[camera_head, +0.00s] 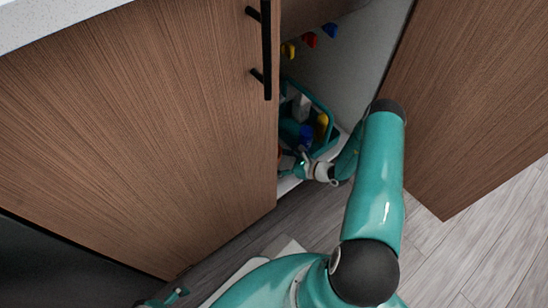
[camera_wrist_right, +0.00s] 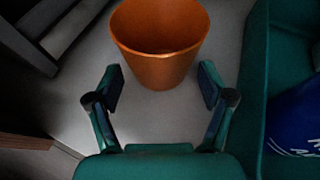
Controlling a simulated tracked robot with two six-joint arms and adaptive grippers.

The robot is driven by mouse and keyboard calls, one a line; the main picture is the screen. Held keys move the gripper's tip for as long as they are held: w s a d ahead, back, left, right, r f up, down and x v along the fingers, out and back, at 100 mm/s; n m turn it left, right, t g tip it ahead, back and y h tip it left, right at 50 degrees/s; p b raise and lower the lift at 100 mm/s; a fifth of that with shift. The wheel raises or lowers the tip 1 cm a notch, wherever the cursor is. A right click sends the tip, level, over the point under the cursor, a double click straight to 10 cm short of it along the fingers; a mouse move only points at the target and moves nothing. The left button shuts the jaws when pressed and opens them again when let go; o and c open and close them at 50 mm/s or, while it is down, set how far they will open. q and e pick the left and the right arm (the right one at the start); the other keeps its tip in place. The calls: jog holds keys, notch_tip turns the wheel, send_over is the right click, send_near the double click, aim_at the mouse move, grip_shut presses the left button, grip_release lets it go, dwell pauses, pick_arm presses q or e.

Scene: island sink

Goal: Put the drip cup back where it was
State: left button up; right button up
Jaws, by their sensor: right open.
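The drip cup is an orange, open-topped, tapered cup (camera_wrist_right: 160,62) standing upright on the pale cabinet floor in the right wrist view. It looks empty. My right gripper (camera_wrist_right: 160,85) is open, with its two fingers spread toward the near side of the cup. No grip on the cup shows. In the head view the right gripper (camera_head: 298,166) reaches low into the open cabinet, and the cup is mostly hidden there. A small part of what looks like my left gripper (camera_head: 165,299) shows at the bottom edge; its jaws are unclear.
A teal caddy (camera_head: 328,108) with bottles stands in the cabinet; its wall (camera_wrist_right: 255,90) is close on the right in the wrist view. Dark bars (camera_wrist_right: 28,45) lie at left. The closed door (camera_head: 140,120) and open door (camera_head: 470,110) flank the opening. Coloured knobs (camera_head: 310,39) are above.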

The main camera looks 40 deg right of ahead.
jog(key=shift+p+v, duration=0.6)
jog(key=shift+v, duration=1.5)
